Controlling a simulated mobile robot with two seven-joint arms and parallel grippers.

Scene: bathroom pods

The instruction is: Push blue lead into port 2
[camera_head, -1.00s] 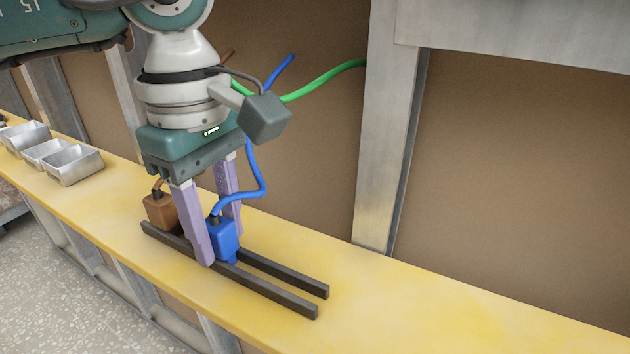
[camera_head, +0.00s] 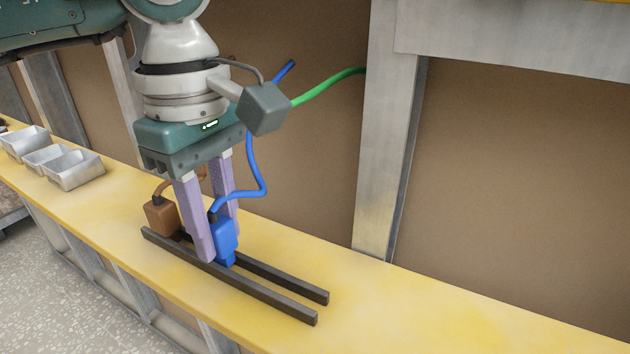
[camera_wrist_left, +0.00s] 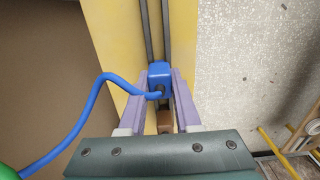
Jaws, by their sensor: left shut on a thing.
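The blue lead's plug (camera_head: 226,240) is a blue block between the fingers of my left gripper (camera_head: 222,238). The gripper is shut on it, pointing down, at the dark rails (camera_head: 270,292). In the left wrist view the blue plug (camera_wrist_left: 160,72) sits between the purple fingertips, over the rails' near end. Its blue cable (camera_head: 262,180) rises from the plug and bends up behind my wrist. I cannot tell whether the plug touches the rails. No numbered port can be made out. My right gripper is not in view.
A brown plug (camera_head: 161,215) stands just left of the blue one, by the rails' left end. A green cable (camera_head: 330,83) runs behind to a metal post (camera_head: 385,150). Metal trays (camera_head: 72,168) stand at the left. The yellow shelf (camera_head: 430,305) is clear at right.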

